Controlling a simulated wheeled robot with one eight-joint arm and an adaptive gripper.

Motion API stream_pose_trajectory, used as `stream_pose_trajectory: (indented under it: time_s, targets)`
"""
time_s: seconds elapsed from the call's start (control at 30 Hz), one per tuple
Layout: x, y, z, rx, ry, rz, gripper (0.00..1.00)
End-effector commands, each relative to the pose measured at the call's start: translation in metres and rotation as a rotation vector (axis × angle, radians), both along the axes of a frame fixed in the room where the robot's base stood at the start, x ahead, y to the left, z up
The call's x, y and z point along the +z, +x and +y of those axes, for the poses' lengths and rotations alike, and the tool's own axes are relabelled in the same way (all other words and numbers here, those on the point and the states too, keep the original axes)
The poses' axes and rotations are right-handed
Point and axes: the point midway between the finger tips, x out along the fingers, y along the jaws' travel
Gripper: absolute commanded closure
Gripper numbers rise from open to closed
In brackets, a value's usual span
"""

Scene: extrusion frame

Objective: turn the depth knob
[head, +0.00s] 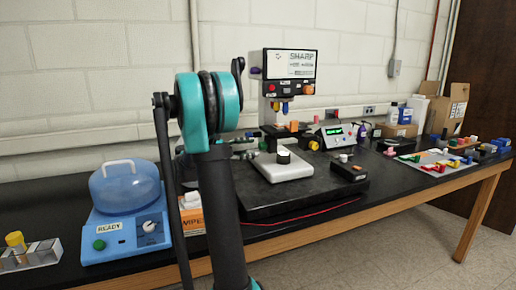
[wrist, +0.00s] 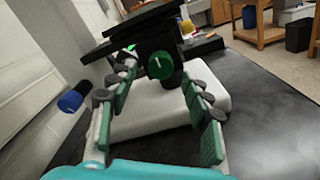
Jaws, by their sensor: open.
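A round green knob (wrist: 160,65) with a white pointer line faces the wrist camera, on a dark part of the machine above a pale base (wrist: 165,108). No label on it can be read, so I cannot tell for sure that it is the depth knob. My gripper (wrist: 159,76) is open, with one green-padded finger on either side of the knob in the picture. I cannot tell whether the fingertips touch it. In the head view the machine (head: 290,64) has a SHARP panel, and my arm hides much of my gripper.
A blue knob (wrist: 70,101) is left of the fingers. In the head view, a yellow knob (head: 313,145) and a display box (head: 336,133) stand right of the machine. A blue READY device (head: 125,212) is at left. A red cable (head: 300,216) lies along the bench front.

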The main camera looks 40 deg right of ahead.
Motion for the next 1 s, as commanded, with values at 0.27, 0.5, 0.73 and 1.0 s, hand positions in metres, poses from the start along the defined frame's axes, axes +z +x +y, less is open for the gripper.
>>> stream_pose_trajectory:
  time_s: [0.27, 0.5, 0.73, 1.0]
  targets:
    - [0.000, -0.008, -0.031, -0.001, 0.000, -0.001, 0.51]
    - [0.000, -0.009, -0.035, 0.000, 0.001, -0.001, 0.51]
    - [0.000, -0.009, -0.035, 0.000, 0.001, -0.002, 0.67]
    - [0.000, -0.009, -0.035, 0.000, 0.001, -0.002, 1.00]
